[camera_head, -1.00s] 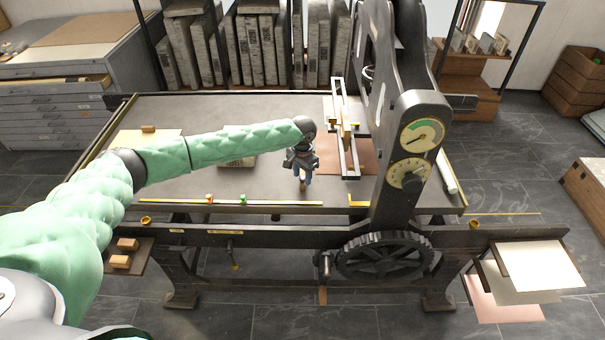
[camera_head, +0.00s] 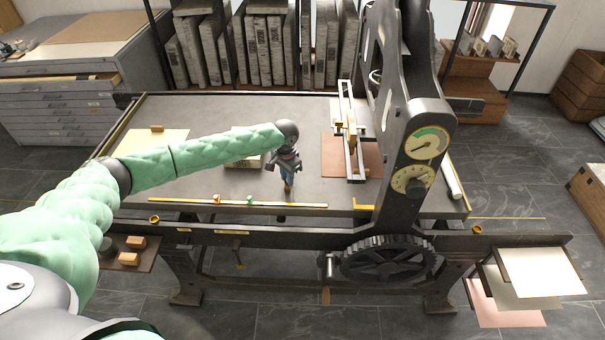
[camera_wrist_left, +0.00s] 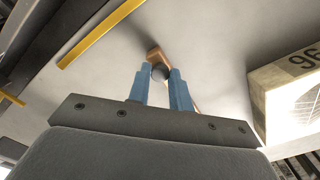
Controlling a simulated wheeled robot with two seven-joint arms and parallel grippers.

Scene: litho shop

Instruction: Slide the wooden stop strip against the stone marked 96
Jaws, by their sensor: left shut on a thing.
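The fingers and wrist hide much of the strip. In the head view my left gripper (camera_head: 288,181) points down at the bed, just right of the stone. The stone marked 96 (camera_wrist_left: 262,110) is a pale block at the right of the wrist view, apart from the strip by a gap. In the head view the stone (camera_head: 241,162) is partly behind my left arm. My right gripper is out of view.
A yellow scale (camera_head: 175,200) with red and green markers runs along the bed's front edge. The press frame with dials (camera_head: 426,142) and a reddish plate (camera_head: 340,158) stand to the right. A yellowish sheet (camera_head: 150,143) with a wooden block lies left.

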